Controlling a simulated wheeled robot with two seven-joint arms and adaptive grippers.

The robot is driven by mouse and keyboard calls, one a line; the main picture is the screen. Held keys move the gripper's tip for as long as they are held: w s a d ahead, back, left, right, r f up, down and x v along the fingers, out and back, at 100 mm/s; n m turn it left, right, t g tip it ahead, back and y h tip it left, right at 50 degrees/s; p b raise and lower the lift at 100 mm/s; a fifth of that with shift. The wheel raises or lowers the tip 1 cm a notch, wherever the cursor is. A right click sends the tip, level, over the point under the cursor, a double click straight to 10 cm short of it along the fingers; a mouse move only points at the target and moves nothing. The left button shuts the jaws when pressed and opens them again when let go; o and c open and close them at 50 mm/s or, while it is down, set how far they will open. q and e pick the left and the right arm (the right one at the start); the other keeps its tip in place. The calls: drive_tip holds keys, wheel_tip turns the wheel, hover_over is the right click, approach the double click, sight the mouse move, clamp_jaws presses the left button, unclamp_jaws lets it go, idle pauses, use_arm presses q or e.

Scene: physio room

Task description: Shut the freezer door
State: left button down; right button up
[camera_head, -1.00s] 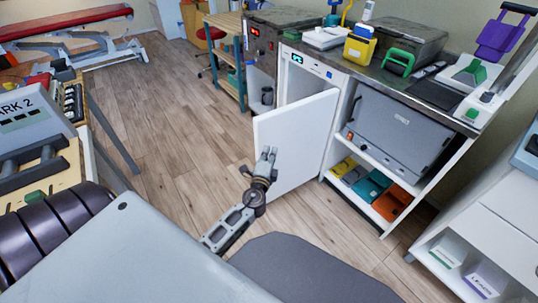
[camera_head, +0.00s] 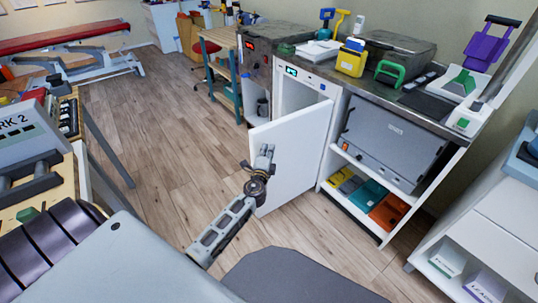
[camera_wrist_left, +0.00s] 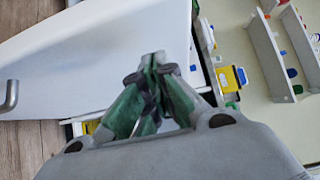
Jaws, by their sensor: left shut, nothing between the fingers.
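The white freezer door (camera_head: 300,150) stands open, swung out from the small freezer (camera_head: 301,92) under the counter. My left gripper (camera_head: 265,152) is shut and empty at the outer face of the door, near its free edge. I cannot tell whether it touches the door. In the left wrist view the shut fingers (camera_wrist_left: 153,62) are in front of the white door panel (camera_wrist_left: 95,55), with a grey door handle (camera_wrist_left: 10,95) at the left edge. My right gripper is not in view.
Beside the freezer is a shelf unit with a grey box (camera_head: 392,143) and coloured bins (camera_head: 368,194). The counter (camera_head: 345,72) above holds several items. The wooden floor (camera_head: 165,150) left of the door is clear.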

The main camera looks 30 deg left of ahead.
use_arm(q)
drive_tip(key=shift+w+a, duration=0.3)
drive_tip(key=shift+a, duration=0.3)
drive_tip(key=shift+w+a, duration=0.25)
drive_tip(key=shift+a, duration=0.35)
